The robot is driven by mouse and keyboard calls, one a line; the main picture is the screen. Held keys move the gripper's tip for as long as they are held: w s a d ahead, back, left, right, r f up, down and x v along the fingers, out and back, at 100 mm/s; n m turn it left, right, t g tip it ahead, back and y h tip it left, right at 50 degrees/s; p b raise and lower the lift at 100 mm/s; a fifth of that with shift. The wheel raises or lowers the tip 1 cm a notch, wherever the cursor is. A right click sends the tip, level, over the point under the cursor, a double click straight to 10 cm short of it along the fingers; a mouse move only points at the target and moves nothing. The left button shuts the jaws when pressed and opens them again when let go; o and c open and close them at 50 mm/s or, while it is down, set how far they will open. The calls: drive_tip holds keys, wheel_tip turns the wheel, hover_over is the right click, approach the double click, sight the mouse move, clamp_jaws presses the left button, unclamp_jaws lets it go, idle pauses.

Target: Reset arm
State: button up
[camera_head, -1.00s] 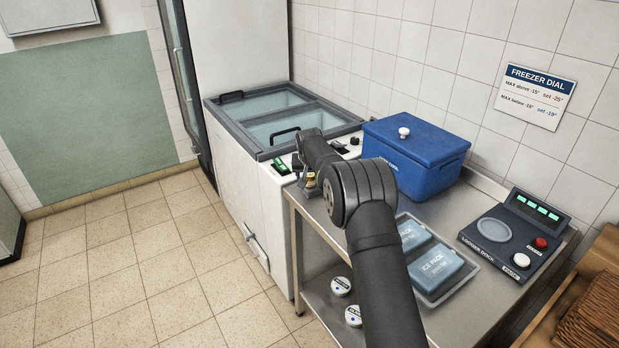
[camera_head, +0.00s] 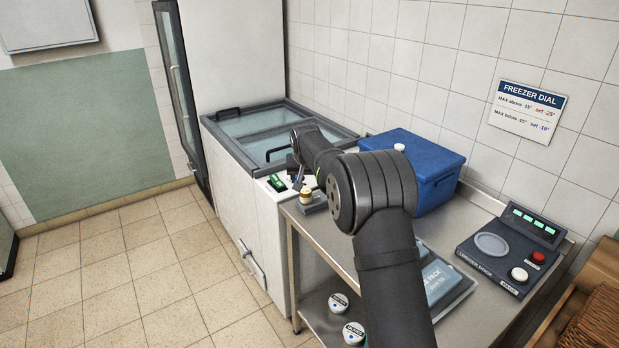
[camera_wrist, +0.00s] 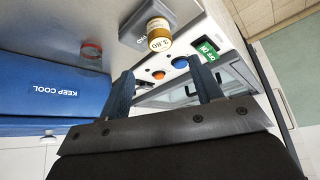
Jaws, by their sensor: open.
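My gripper (camera_wrist: 165,88) is open, with nothing between its two dark fingers in the wrist view. A small jar (camera_wrist: 158,34) with a tan label reading 3.80 stands on a grey block (camera_wrist: 136,28), apart from the fingers. In the head view, this jar (camera_head: 307,192) stands upright on its dark block (camera_head: 314,204) at the bench's far left corner. My arm reaches over the bench toward the freezer, and its links hide most of the gripper there.
The chest freezer (camera_head: 228,158) has a green switch (camera_wrist: 208,47), a blue knob (camera_wrist: 180,62) and a red one (camera_wrist: 158,74). A blue cooler (camera_head: 436,186) stands at the wall. Ice packs (camera_head: 440,281) lie partly behind my arm. A console (camera_head: 508,252) is at right.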

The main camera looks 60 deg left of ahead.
sight(306, 190)
drive_tip(key=shift+f, duration=0.1)
drive_tip(key=x, duration=1.2)
drive_tip(key=shift+f, duration=0.1)
drive_tip(key=shift+r, duration=1.15)
